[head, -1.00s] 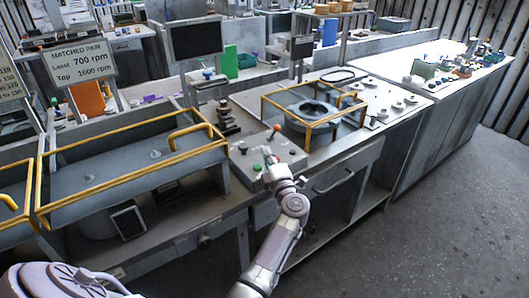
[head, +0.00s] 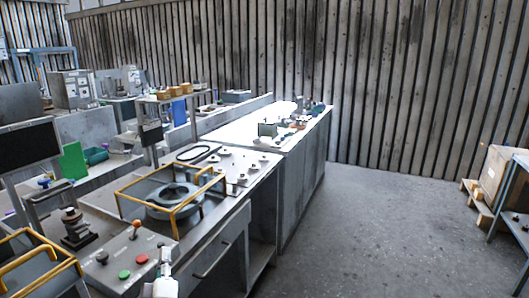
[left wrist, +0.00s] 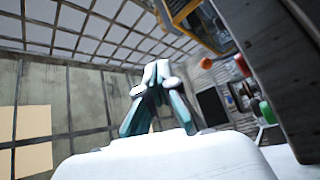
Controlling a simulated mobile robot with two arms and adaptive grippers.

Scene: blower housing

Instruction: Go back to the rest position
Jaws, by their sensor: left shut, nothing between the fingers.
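My left gripper (head: 166,262) shows at the bottom edge of the head view, beside the grey control box (head: 122,248) with red, green and black buttons and an orange-topped lever. In the left wrist view the two fingers (left wrist: 157,68) are closed together at the tips with nothing between them. The control box's red, green and black buttons show off to the right there, apart from the fingers. I cannot tell the exact gap to the box. My right gripper is not in either view.
A round housing (head: 172,196) sits inside a yellow-framed guard (head: 128,192) on the bench. Another yellow frame (head: 40,262) is at lower left. A long workbench with small parts (head: 290,125) runs toward the back wall. The grey floor (head: 400,230) is open. A wooden crate (head: 498,178) stands at far right.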

